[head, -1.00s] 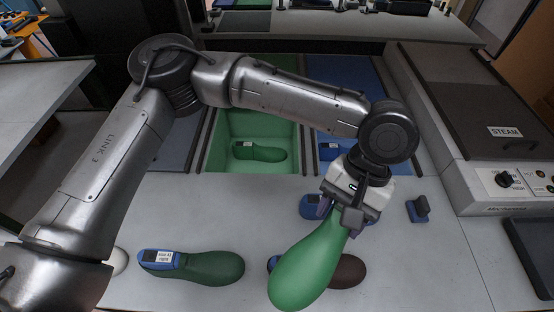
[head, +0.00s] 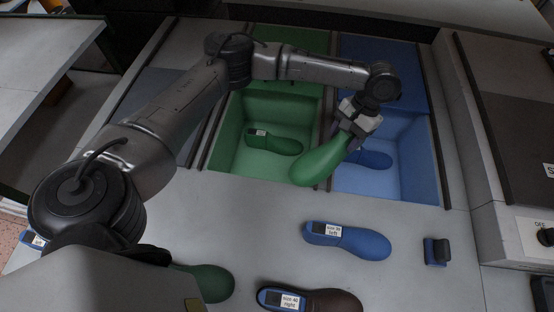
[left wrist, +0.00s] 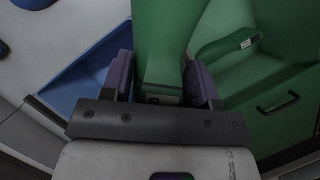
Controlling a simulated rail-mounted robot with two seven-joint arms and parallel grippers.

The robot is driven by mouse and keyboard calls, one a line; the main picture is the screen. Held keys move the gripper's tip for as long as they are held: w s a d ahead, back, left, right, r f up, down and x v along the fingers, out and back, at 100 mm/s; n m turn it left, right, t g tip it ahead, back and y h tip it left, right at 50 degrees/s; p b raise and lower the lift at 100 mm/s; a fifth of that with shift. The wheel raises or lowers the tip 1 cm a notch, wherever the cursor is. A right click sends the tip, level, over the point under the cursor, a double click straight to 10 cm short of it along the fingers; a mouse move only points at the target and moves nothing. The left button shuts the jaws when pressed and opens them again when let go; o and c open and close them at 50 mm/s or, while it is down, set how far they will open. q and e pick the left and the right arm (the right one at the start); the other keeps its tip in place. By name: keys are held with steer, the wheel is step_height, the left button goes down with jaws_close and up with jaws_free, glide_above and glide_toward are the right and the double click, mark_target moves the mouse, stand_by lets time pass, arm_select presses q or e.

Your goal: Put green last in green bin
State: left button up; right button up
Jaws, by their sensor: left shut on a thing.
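My left gripper (head: 352,128) is shut on a bright green last (head: 322,162). The last hangs tilted, toe toward the lower left, over the divider between the green bin and the blue bin (head: 415,165). The green bin (head: 232,112) stands open to the left and holds another green last (head: 274,143). In the left wrist view the held last (left wrist: 165,40) sits between the fingers, and the green last in the bin (left wrist: 228,46) shows to the right. A dark green last (head: 205,282) lies on the table, partly hidden by my arm. My right gripper is not in view.
A blue last (head: 350,240) and a dark brown last (head: 330,300) lie on the table in front of the bins. A small blue object (head: 437,251) stands to their right. A blue last (head: 368,158) lies in the blue bin. A grey machine (head: 500,180) borders the right.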

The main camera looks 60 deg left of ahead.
arm_select(q)
steer(key=s+a+f, duration=0.3)
steer(key=a+f, duration=0.2)
steer(key=a, duration=0.3)
steer(key=s+a+f, duration=0.2)
steer(key=a+f, duration=0.4)
steer(key=a, duration=0.2)
steer(key=m+t+y+b, duration=0.1)
steer(key=m+y+b, duration=0.3)
steer(key=m+b, duration=0.75)
glide_above(278, 174)
steer(key=b, duration=0.3)
step_height(278, 174, down, 27)
steer(key=shift+f+n, duration=0.2)
steer(key=shift+n, duration=0.85)
steer(key=shift+d+f+b, duration=0.1)
steer(key=shift+f+b, duration=0.4)
steer(key=shift+s, duration=0.1)
